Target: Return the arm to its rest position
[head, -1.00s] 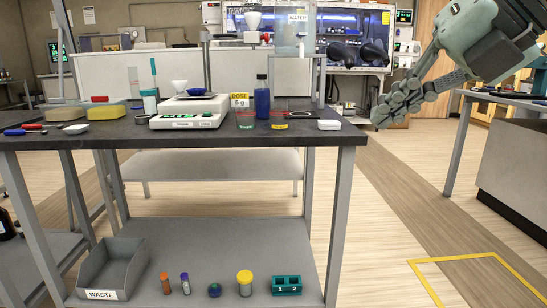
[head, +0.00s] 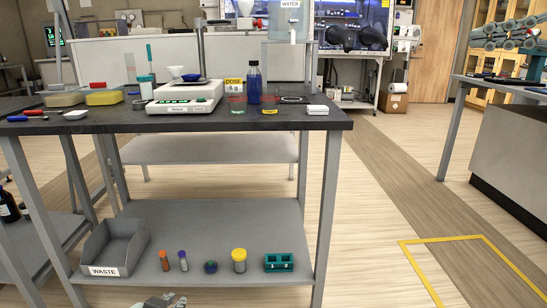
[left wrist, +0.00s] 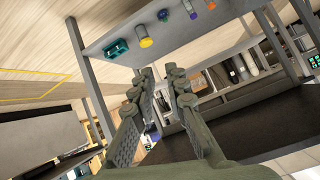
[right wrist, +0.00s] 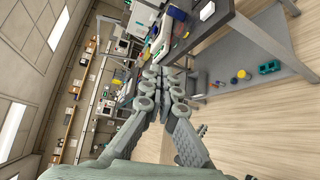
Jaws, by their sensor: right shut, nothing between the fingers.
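My right gripper (head: 508,35) shows at the upper right edge of the head view, in front of the far cabinets and clear of the table. In the right wrist view its fingers (right wrist: 164,76) are shut with nothing held. The table lies beyond them in that view. Only the tips of my left gripper (head: 165,301) show at the bottom edge of the head view, in front of the lower shelf. In the left wrist view its fingers (left wrist: 162,75) stand apart with an empty gap. Most of both arms is out of the head view.
A dark table (head: 130,122) carries a scale (head: 186,94), a blue bottle (head: 254,85) and beakers. Its lower shelf (head: 200,222) holds a grey waste bin (head: 113,245), vials and a teal rack (head: 279,262). Another bench (head: 510,88) stands at right. The floor between is open.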

